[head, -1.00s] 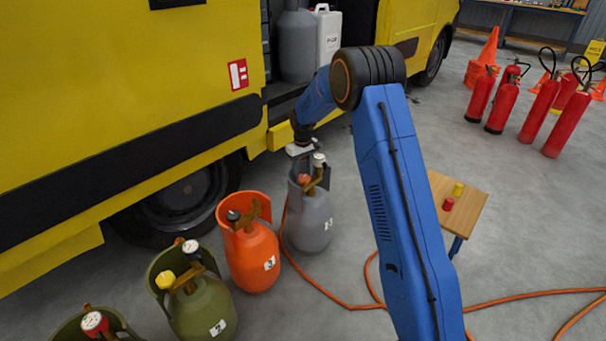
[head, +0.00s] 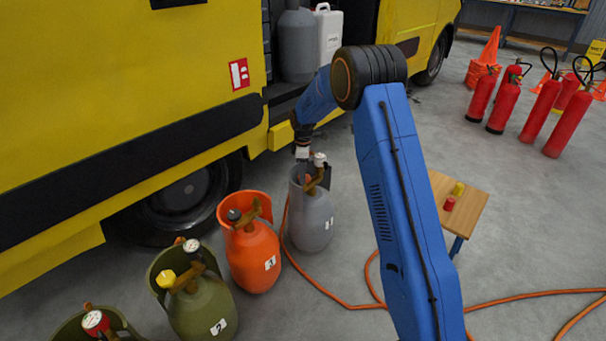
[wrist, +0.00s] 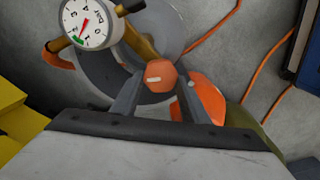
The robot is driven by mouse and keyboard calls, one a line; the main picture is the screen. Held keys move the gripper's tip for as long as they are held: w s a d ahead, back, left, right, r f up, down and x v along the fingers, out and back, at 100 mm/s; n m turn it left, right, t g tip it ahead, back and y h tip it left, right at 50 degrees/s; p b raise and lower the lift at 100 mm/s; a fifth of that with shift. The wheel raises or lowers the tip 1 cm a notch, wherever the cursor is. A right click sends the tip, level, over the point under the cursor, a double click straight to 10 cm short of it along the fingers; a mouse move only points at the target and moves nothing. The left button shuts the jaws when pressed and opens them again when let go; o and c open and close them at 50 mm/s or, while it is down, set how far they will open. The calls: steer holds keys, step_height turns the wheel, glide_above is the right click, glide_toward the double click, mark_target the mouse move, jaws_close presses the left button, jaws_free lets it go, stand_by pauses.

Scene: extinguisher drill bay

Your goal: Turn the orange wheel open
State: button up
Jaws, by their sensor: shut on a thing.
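The orange wheel (wrist: 160,75) is a small faceted knob with a pale mark on its face, in the middle of the wrist view. It sits on the grey cylinder (head: 308,222), whose collar (wrist: 97,70) curves behind it. My gripper (wrist: 158,82) is shut on the wheel, one finger on each side.
An orange cylinder (head: 252,258) and a green one (head: 203,308) stand close by on the left. The yellow truck (head: 120,90) is behind. An orange hose (head: 340,303) runs over the floor, and a small wooden table (head: 462,212) stands to the right.

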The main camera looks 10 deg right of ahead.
steer(key=shift+n, duration=1.3)
steer(key=o, duration=1.1)
step_height(320, 180, up, 18)
steer(key=shift+f, duration=0.25)
